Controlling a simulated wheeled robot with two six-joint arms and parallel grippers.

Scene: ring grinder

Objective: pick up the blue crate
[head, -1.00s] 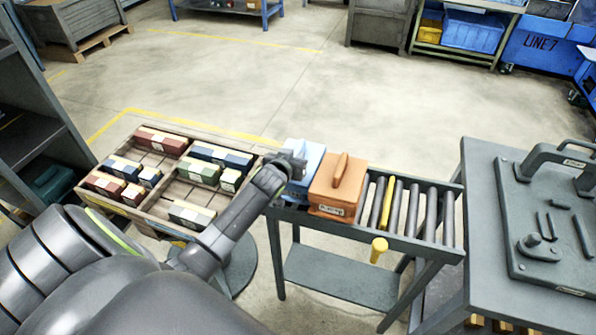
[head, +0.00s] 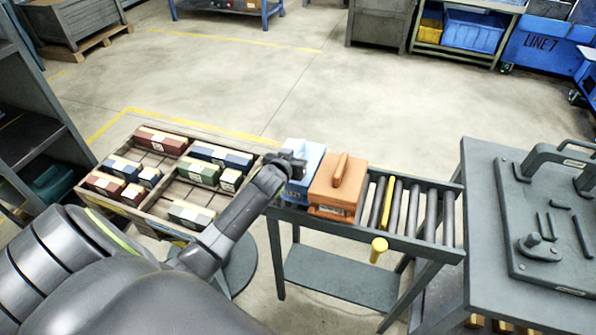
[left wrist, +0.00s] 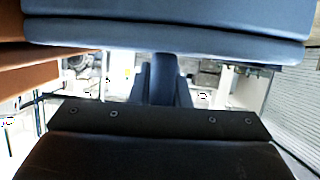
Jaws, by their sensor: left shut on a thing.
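The blue crate (head: 310,153) sits at the left end of the roller conveyor, close beside an orange crate (head: 336,188). My left gripper (head: 295,166) reaches over it from the left and is shut on it. In the head view the gripper covers part of the crate's top and its handle. In the left wrist view the blue crate (left wrist: 170,22) fills the top, with a narrow blue part below it in front of the gripper. The orange crate (left wrist: 45,62) shows at the left edge there. My right gripper is not in view.
The roller conveyor (head: 448,252) has free rollers right of the orange crate. A wooden tray (head: 158,205) of coloured blocks stands to the left, near my left arm. A grey workbench (head: 482,225) with a dark fixture plate (head: 524,235) stands at right. The floor behind is clear.

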